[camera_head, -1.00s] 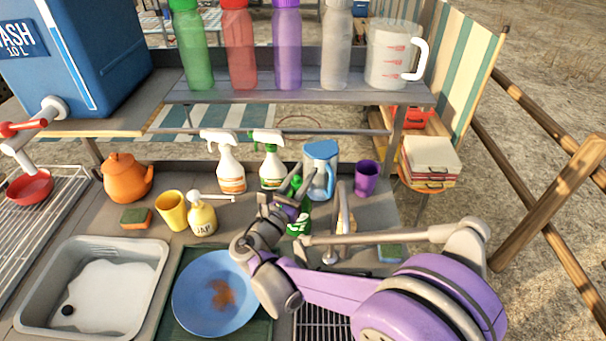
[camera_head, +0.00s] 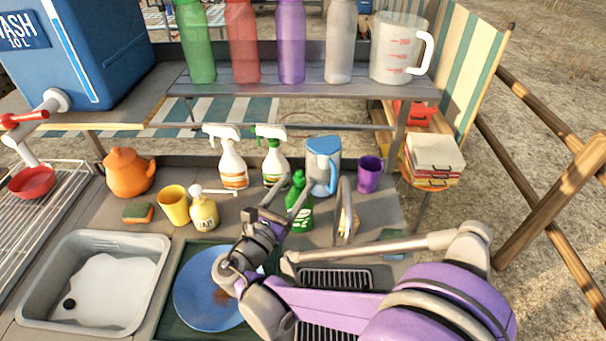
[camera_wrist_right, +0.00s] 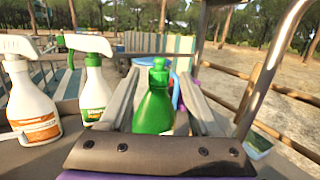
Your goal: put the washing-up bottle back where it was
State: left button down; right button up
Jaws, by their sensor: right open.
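The green washing-up bottle (camera_head: 300,212) with a green cap stands upright on the grey counter, left of the mirror-like hoop and in front of the blue-lidded jug (camera_head: 322,172). My right gripper (camera_head: 277,206) is open, on the near side of the bottle and a little to its left. In the right wrist view the bottle (camera_wrist_right: 154,108) shows between the two spread fingers, apparently clear of both; its lower part is hidden by the gripper's body. My left gripper is not in view.
Two spray bottles (camera_head: 232,163) stand behind, a purple cup (camera_head: 369,174) to the right. A yellow cup (camera_head: 174,205) and soap dispenser (camera_head: 203,214) stand left. A blue plate (camera_head: 200,290) lies under my right wrist. A shelf (camera_head: 300,88) with bottles spans the back.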

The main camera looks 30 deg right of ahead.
jog(key=r+v, duration=0.1)
jog(key=v, duration=0.5)
jog(key=shift+f, duration=0.5)
jog(key=shift+a+f, duration=0.1)
